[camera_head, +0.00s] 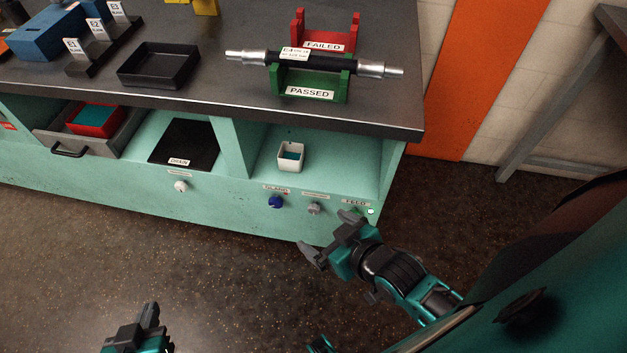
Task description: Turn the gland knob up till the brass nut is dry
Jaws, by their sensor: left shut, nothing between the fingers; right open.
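The blue gland knob (276,202) sits on the teal bench front under a label that seems to read "GLAND". No brass nut can be made out. A black hose (315,62) with silver end fittings lies across the green "PASSED" rack (310,85), with a paper tag on it. My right gripper (331,236) is open and empty, in front of the bench, below and right of the gland knob and apart from it. My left gripper (148,318) is shut and empty, low at the picture's bottom, far from the bench front.
A white knob (181,186) is further left. A white cup (291,157) with teal contents stands on the shelf. A black tray (159,66) and red "FAILED" rack (324,42) are on the bench.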

